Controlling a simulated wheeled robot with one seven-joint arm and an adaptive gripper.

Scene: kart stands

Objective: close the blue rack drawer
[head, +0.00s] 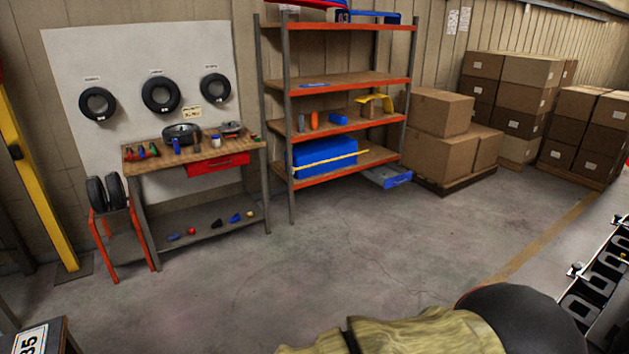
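The blue rack drawer (390,177) is at the right end of the orange-edged rack (349,125), just under its lowest visible shelf board. It stands pulled out toward the room, with its blue front apart from the rack and part of its grey inside showing. A small pale handle or label shows on its front. My gripper is not in view.
A workbench (160,168) with a red drawer (217,164) stands left of the rack. Boxes on a pallet (455,187) stand close right of the blue drawer. Open concrete floor (330,240) lies in front. An unclear khaki and black shape (430,335) fills the bottom edge.

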